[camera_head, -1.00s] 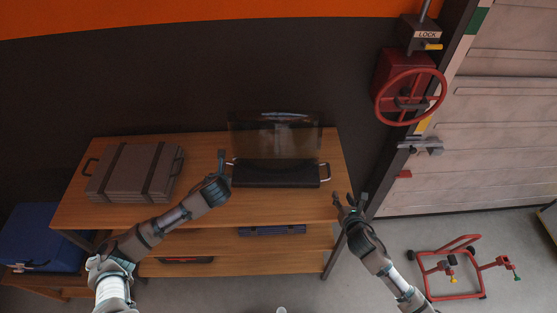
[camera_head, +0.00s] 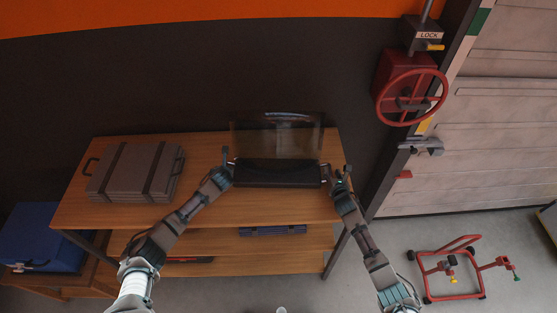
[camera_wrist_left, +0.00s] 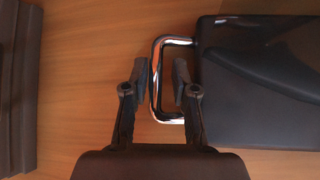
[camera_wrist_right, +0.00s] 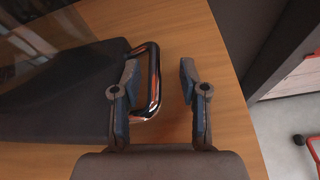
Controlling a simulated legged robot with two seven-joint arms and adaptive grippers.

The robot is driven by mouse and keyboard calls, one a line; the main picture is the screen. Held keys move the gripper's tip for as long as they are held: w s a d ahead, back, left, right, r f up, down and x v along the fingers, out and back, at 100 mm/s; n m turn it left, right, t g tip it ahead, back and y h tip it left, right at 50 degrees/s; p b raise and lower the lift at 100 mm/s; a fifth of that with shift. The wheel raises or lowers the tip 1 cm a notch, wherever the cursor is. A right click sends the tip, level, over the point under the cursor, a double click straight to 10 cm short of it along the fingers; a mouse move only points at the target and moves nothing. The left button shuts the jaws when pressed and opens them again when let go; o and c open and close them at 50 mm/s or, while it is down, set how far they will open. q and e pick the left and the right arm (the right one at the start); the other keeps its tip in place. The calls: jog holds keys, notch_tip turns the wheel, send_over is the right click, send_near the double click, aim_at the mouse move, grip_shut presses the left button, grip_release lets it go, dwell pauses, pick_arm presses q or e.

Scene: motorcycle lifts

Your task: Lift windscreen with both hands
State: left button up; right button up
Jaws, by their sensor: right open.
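The windscreen, a see-through dark panel on a black base (camera_head: 278,174), stands on the wooden bench top, with a chrome handle at each end. My left gripper (camera_head: 229,164) is at its left end. In the left wrist view its open fingers (camera_wrist_left: 163,82) stand either side of the left handle's (camera_wrist_left: 155,65) outer bar. My right gripper (camera_head: 337,174) is at the right end. In the right wrist view its open fingers (camera_wrist_right: 160,80) straddle the right handle's (camera_wrist_right: 154,95) outer bar, which is closer to the left finger. Neither gripper is closed on a handle.
A grey-brown case (camera_head: 135,172) lies on the bench (camera_head: 210,208) left of the windscreen. A blue box (camera_head: 45,240) is at far left. A red valve wheel (camera_head: 410,97) is on the wall at right. A red wheeled frame (camera_head: 453,275) stands on the floor at right.

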pick_arm(q)
jog(key=shift+w+a+f, duration=0.4)
jog(key=shift+a+f, duration=0.05)
jog(key=shift+a, duration=0.05)
pick_arm(e)
jog(key=shift+w+a+f, duration=0.15)
jog(key=shift+w+a, duration=0.3)
jog(key=shift+w, duration=0.05)
pick_arm(q)
jog(key=shift+a, duration=0.1)
pick_arm(e)
jog(key=shift+a, duration=0.1)
pick_arm(q)
jog(key=shift+d, duration=0.2)
jog(key=shift+c, duration=0.9)
pick_arm(e)
jog(key=shift+d, duration=0.2)
jog(key=shift+c, duration=0.6)
pick_arm(q)
jog(key=shift+d, duration=0.1)
grip_shut()
pick_arm(e)
jog(key=shift+d, duration=0.1)
jog(key=c, duration=0.4)
pick_arm(q)
jog(key=shift+d, duration=0.1)
pick_arm(e)
jog(key=shift+d, duration=0.1)
grip_shut()
